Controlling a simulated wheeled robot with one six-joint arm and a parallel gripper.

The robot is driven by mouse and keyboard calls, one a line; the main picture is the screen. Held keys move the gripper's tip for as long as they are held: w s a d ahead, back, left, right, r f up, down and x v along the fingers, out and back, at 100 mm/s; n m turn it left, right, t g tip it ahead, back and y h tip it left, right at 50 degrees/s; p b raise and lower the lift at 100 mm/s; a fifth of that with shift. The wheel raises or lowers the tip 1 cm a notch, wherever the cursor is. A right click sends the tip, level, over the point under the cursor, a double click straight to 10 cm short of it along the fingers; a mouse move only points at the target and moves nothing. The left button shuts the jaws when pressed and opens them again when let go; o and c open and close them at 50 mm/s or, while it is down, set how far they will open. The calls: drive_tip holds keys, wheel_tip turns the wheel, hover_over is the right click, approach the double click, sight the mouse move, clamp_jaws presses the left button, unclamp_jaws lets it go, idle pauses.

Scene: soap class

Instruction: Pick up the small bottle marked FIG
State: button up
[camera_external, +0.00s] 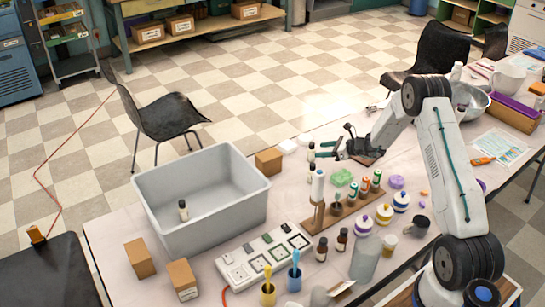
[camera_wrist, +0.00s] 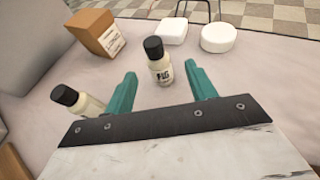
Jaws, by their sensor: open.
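The small FIG bottle (camera_wrist: 161,70), cream with a black cap, stands upright in the wrist view. Its label faces me. My gripper (camera_wrist: 160,75) is open, with one teal finger to each side of the bottle's lower part in the picture and visible gaps between. The bottle also shows in the external view (camera_external: 311,153), just left of my gripper (camera_external: 325,150). A second black-capped bottle (camera_wrist: 80,103) stands outside the left finger, partly hidden by the gripper. Its label is not readable. It is nearer the camera in the external view (camera_external: 311,174).
A cardboard box (camera_wrist: 97,32) and two white soap pieces (camera_wrist: 171,31) (camera_wrist: 221,38) lie beyond the bottle. A grey bin (camera_external: 200,195) holding a small bottle stands at the left. A wooden rack (camera_external: 340,210) with bottles is close by. Table between bottle and box is clear.

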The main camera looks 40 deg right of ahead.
sight(311, 152)
drive_tip(key=x, duration=0.5)
drive_tip(key=shift+w+a+f, duration=0.2)
drive_tip(key=shift+a+f, duration=0.05)
drive_tip(key=shift+f, duration=0.1)
drive_tip(key=c, duration=1.1)
